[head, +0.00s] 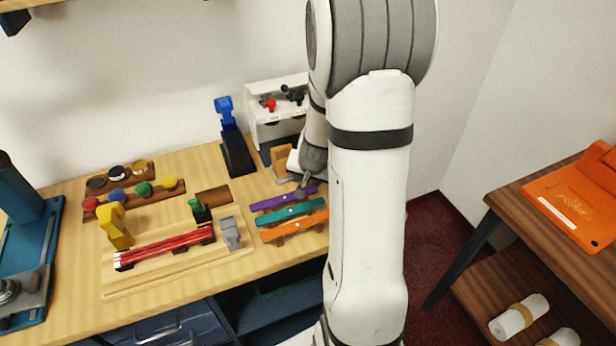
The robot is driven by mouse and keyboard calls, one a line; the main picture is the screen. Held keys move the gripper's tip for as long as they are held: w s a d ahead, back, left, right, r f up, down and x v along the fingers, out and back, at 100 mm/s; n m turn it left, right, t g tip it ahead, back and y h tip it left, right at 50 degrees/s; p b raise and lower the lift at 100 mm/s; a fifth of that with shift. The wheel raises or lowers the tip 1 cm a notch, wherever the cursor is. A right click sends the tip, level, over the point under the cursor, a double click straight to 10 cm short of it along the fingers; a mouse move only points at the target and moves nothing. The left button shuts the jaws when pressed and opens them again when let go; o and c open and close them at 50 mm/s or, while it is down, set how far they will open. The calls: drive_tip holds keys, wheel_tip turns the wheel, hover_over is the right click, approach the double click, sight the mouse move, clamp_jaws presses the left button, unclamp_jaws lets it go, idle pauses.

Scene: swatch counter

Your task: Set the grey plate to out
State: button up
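I cannot tell for certain which thing is the grey plate. A grey upright piece (231,234) stands at the right end of a pale wooden board (150,284), beside the end of a bundle of red rods (168,246). A yellow upright piece (116,228) stands toward the board's left side. My gripper (303,191) is low over the counter, at the far end of the purple bar (283,201). My arm hides part of it, and its fingers are too small to read. Whether it touches the purple bar is unclear.
A teal bar (290,214) and an orange bar (292,228) lie by the purple one. A white box with knobs (277,112) and a blue-handled lever (230,135) stand behind. Coloured knobs (143,188) are at left. A side table (540,205) stands right.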

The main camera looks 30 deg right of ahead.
drive_tip(key=shift+p+v, duration=1.25)
drive_tip(key=shift+v, duration=2.65)
